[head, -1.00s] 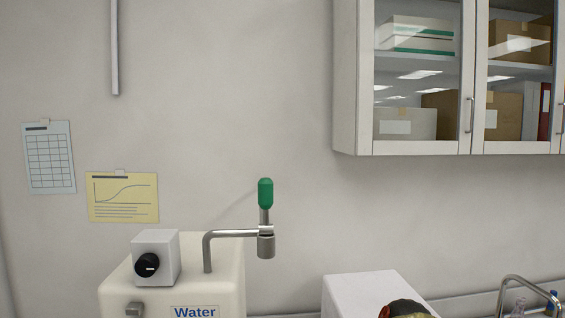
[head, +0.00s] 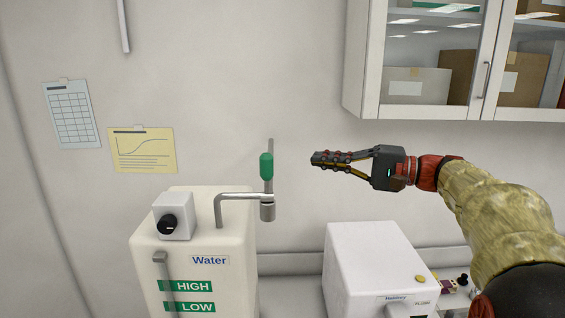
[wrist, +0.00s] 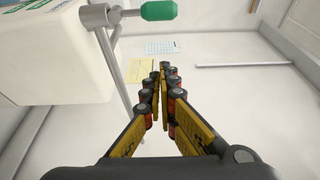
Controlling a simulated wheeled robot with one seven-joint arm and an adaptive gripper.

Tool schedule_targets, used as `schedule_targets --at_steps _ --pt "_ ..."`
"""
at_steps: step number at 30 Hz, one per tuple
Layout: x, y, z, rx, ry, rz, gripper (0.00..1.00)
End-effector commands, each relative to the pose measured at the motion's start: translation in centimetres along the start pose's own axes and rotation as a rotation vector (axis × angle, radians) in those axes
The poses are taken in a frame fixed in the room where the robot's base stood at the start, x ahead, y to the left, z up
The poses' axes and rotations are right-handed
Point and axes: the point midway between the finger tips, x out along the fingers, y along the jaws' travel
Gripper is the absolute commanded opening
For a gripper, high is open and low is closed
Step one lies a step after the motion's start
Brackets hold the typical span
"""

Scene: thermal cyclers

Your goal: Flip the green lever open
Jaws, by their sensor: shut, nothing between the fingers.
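The green lever (head: 266,166) stands upright on the end of a metal spout (head: 243,196) on top of the white water tank (head: 150,246). In the wrist view the green lever (wrist: 158,10) is at the top edge, and the spout beside it runs down the left. My gripper (head: 314,158) is to the right of the lever, at about its height in the head view. Its fingers are closed together and empty, pointing left. In the wrist view the gripper (wrist: 162,68) does not touch the lever.
A small box with a black knob (head: 168,224) sits on the tank. A white machine (head: 375,255) stands at the lower right. A glass-door cabinet (head: 440,60) hangs on the wall above. Two paper charts (head: 142,150) are on the wall at left. The space between gripper and lever looks clear.

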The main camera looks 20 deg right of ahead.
Motion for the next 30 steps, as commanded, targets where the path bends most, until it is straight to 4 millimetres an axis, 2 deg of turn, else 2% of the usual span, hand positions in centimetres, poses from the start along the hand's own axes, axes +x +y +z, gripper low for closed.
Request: schedule_targets --at_steps 14,20,30 --pt "0.5 0.0 0.3 -0.009 -0.012 0.002 0.00" --pt "3.2 -0.1 0.5 -0.008 -0.015 0.003 0.00" --pt "9.9 -0.1 0.5 -0.008 -0.015 0.004 0.00"
